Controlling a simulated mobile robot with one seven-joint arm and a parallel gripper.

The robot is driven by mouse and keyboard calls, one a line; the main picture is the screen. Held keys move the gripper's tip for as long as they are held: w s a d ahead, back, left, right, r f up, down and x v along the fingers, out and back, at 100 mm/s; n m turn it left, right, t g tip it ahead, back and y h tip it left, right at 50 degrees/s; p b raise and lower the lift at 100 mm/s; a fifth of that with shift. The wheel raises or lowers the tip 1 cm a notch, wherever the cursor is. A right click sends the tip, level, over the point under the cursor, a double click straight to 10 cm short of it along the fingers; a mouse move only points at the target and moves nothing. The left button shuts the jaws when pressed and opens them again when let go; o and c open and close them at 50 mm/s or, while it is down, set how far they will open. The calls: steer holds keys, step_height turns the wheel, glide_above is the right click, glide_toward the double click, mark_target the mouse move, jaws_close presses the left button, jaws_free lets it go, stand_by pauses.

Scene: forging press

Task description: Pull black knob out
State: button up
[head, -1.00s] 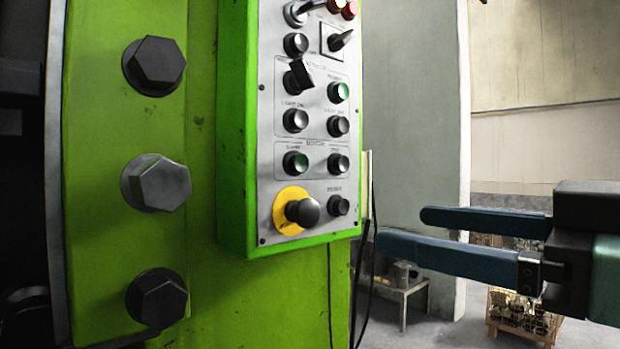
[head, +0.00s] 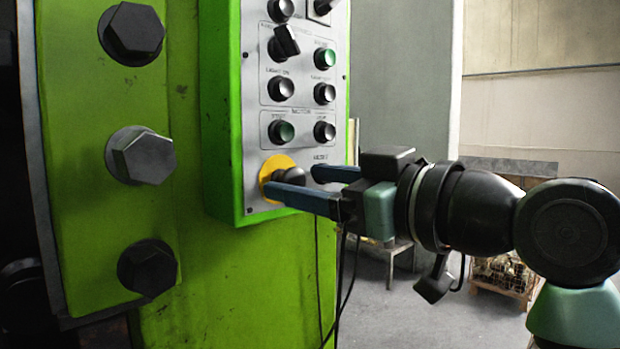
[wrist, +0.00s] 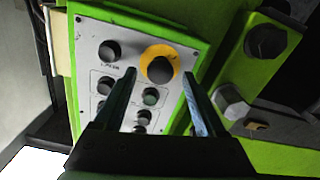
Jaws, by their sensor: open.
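The black knob (head: 290,178) is a round mushroom head on a yellow disc (head: 270,168), low on the grey control panel. In the head view the near finger hides its lower part. My gripper (head: 292,183) is open, its two blue fingers reaching to the panel on either side of the knob. In the wrist view the knob (wrist: 160,69) shows between the two open fingertips (wrist: 159,74), with a gap on each side. I cannot tell how far along the knob's depth the tips reach.
Several other buttons, such as a black one (head: 281,88) and a green one (head: 325,57), sit above on the panel. A green panel box (head: 222,120) surrounds it. Large hex bolts (head: 141,157) stand out at the left. Open room lies to the right.

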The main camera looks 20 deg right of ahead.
jaws_close()
stand_by(0.3)
